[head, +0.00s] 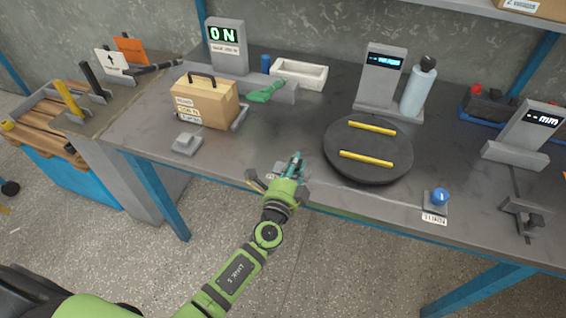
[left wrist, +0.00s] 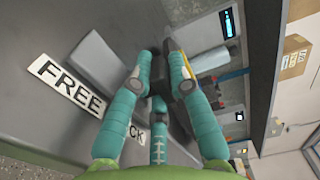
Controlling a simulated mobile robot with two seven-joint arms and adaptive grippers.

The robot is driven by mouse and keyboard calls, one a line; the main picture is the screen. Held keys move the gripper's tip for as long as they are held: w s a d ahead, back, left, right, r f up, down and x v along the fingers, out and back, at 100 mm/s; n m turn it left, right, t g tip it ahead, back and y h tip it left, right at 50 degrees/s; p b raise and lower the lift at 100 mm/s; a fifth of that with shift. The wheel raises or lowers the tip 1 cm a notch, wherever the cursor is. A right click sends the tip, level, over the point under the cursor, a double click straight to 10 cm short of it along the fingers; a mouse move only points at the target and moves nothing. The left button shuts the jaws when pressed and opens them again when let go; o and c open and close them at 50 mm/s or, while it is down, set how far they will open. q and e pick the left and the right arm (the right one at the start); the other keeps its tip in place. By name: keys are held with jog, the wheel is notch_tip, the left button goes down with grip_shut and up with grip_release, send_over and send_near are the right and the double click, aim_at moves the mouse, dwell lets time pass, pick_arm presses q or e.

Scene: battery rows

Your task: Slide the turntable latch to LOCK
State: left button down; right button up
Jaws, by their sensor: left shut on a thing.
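The round black turntable (head: 368,150) lies on the grey bench with two yellow bars on top. My left gripper (head: 295,162) is at the bench's front edge, left of the turntable. In the left wrist view its teal fingers (left wrist: 161,66) are shut on a dark piece, the latch (left wrist: 162,82), which they mostly hide. A FREE label (left wrist: 66,83) shows to the left of the fingers. A second label (left wrist: 134,133), ending in CK, is partly covered by a finger. The latch's exact position between the labels cannot be told. My right gripper is not in view.
A grey display stand (head: 384,72) and a bottle (head: 419,88) stand behind the turntable. A blue knob (head: 440,196) sits front right. A cardboard box (head: 204,103) and a small grey block (head: 187,144) are to the left. Bare bench lies between the block and my gripper.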

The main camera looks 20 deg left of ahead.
pick_arm(q)
jog(key=shift+d, duration=0.8)
jog(key=c, duration=1.1)
grip_release()
jog(key=shift+c, duration=0.2)
jog(key=shift+s, duration=0.1)
jog(key=shift+s+a+f, duration=0.1)
jog(key=shift+s, duration=0.15)
jog(key=s, duration=1.1)
jog(key=shift+s, duration=0.2)
